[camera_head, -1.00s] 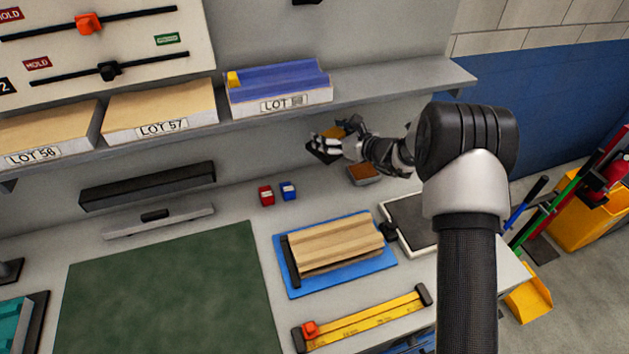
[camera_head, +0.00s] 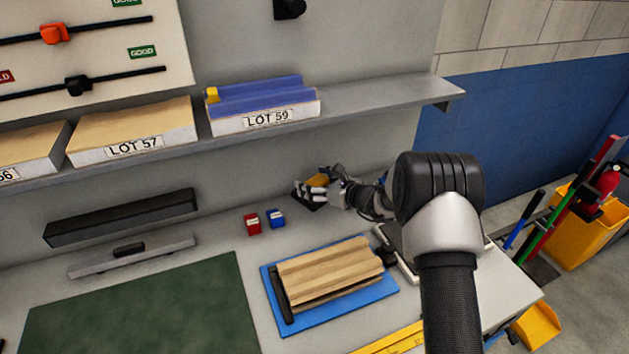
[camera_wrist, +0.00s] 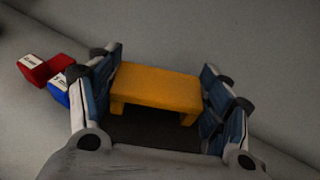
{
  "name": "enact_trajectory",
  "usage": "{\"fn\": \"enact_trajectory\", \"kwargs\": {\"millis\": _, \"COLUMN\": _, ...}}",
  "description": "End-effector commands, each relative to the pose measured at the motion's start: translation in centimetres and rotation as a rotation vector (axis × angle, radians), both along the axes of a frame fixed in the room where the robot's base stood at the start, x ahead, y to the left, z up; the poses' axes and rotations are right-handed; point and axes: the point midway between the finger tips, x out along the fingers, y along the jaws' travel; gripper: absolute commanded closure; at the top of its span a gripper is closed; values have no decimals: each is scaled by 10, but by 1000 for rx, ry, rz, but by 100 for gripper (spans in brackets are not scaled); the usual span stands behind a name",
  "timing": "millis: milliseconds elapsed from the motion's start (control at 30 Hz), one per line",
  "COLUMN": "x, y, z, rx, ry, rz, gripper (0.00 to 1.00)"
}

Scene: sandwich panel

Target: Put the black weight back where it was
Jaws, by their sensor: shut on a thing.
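The black weight (camera_wrist: 150,132) is a dark block with an orange handle (camera_wrist: 157,84) across its top. My gripper (camera_wrist: 161,70) is shut on it, with one finger at each end of the handle. In the head view my gripper (camera_head: 326,181) holds the black weight (camera_head: 305,196) low at the back of the bench, right of the small red and blue blocks and below the shelf. Whether its underside touches the bench cannot be told.
A red block (camera_head: 252,224) and blue block (camera_head: 275,219) stand close to the left. In front lies a wooden piece (camera_head: 330,268) on a blue mat (camera_head: 345,310). A scale-like plate (camera_head: 400,255) is partly hidden by my arm. The shelf (camera_head: 385,105) overhangs behind.

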Motion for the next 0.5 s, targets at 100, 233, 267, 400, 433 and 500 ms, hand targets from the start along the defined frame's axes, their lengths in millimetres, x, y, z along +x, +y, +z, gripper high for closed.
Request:
{"fn": "enact_trajectory", "kwargs": {"millis": 100, "x": 2, "y": 0, "z": -10, "rx": 5, "ry": -11, "rz": 0, "gripper": 95}}
{"fn": "enact_trajectory", "kwargs": {"millis": 233, "x": 2, "y": 0, "z": -17, "rx": 6, "ry": -11, "rz": 0, "gripper": 95}}
{"fn": "enact_trajectory", "kwargs": {"millis": 267, "x": 2, "y": 1, "z": -19, "rx": 6, "ry": -11, "rz": 0, "gripper": 95}}
{"fn": "enact_trajectory", "kwargs": {"millis": 400, "x": 2, "y": 1, "z": -38, "rx": 5, "ry": -10, "rz": 1, "gripper": 95}}
{"fn": "enact_trajectory", "kwargs": {"millis": 433, "x": 2, "y": 1, "z": -41, "rx": 5, "ry": -10, "rz": 1, "gripper": 95}}
{"fn": "enact_trajectory", "kwargs": {"millis": 500, "x": 2, "y": 0, "z": -48, "rx": 4, "ry": -11, "rz": 1, "gripper": 95}}
